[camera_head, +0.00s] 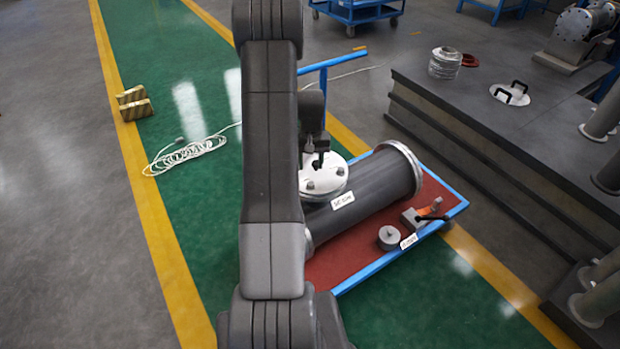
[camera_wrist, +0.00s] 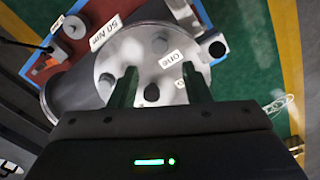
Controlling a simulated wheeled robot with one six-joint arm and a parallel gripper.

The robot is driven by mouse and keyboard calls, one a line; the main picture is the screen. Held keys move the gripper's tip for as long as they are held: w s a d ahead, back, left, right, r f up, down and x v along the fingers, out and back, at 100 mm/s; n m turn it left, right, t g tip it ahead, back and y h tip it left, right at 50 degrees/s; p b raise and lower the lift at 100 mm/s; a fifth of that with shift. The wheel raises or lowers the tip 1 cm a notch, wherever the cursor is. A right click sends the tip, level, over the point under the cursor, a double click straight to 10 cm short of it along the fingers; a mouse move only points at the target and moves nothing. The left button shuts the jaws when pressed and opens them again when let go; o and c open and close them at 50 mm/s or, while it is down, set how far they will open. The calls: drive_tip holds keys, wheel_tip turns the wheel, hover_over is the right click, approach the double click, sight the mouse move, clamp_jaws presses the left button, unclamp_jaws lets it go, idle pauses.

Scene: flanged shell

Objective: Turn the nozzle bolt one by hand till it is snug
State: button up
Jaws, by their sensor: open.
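The dark grey shell (camera_head: 375,190) lies on the cart, with a round silver nozzle flange (camera_head: 325,182) on its upper side. The flange also fills the middle of the wrist view (camera_wrist: 135,60). There, one bolt head (camera_wrist: 160,44) sits near the label "one" (camera_wrist: 171,58), and another (camera_wrist: 107,82) lies left of my fingers. A dark round spot (camera_wrist: 152,92) shows between the fingers; I cannot tell whether it is a bolt or a hole. My gripper (camera_wrist: 161,72) is open above the flange, its fingers apart with nothing gripped. The head view shows it just above the flange (camera_head: 316,160).
The red cart top (camera_head: 345,262) has a blue frame. A clamp-like tool with an orange part (camera_head: 428,214) and a grey knobbed weight (camera_head: 389,237) lie on it. A dark stepped platform (camera_head: 470,110) stands right. A white cable (camera_head: 185,152) lies on the green floor.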

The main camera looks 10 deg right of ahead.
sight(311, 183)
wheel_tip(311, 183, down, 8)
drive_tip(key=shift+r, duration=0.1)
idle(0.4)
clamp_jaws()
